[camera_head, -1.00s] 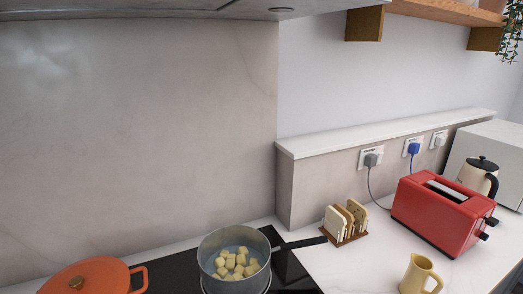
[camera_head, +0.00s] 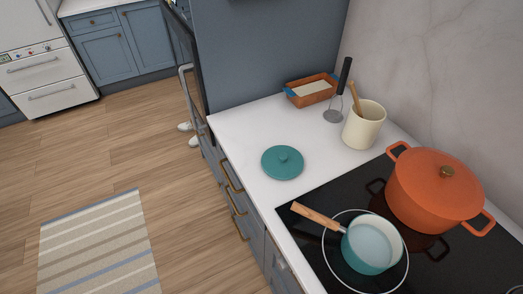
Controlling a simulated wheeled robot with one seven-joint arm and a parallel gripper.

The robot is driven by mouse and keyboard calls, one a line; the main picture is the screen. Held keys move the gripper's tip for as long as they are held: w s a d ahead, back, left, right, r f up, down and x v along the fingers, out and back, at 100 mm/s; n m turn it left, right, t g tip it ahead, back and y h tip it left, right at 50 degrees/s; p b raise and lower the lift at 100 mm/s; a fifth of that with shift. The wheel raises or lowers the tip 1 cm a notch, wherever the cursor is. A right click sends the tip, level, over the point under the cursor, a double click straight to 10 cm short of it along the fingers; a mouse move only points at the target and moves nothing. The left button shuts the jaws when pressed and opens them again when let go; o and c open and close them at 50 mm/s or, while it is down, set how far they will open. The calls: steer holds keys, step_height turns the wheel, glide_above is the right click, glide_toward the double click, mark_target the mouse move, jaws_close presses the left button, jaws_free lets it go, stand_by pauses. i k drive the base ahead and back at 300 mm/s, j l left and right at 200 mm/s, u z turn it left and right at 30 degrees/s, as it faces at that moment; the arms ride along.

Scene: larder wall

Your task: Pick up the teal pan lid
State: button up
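The teal pan lid (camera_head: 283,162) lies flat on the white counter, left of the black hob. It is round with a small teal knob in its middle. Nothing touches or covers it. A teal saucepan (camera_head: 368,246) with a wooden handle stands on the hob, open at the top, with a pale inside. My gripper is not in view.
An orange pot (camera_head: 436,188) with its lid on stands on the hob (camera_head: 310,222). Behind the teal lid are a cream utensil crock (camera_head: 364,125), a masher (camera_head: 338,100) and a terracotta loaf dish (camera_head: 311,90). The wooden floor (camera_head: 150,130) at left is open, with a striped rug (camera_head: 98,245).

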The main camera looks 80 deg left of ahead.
mark_target(279, 162)
steer(key=u, duration=1.6)
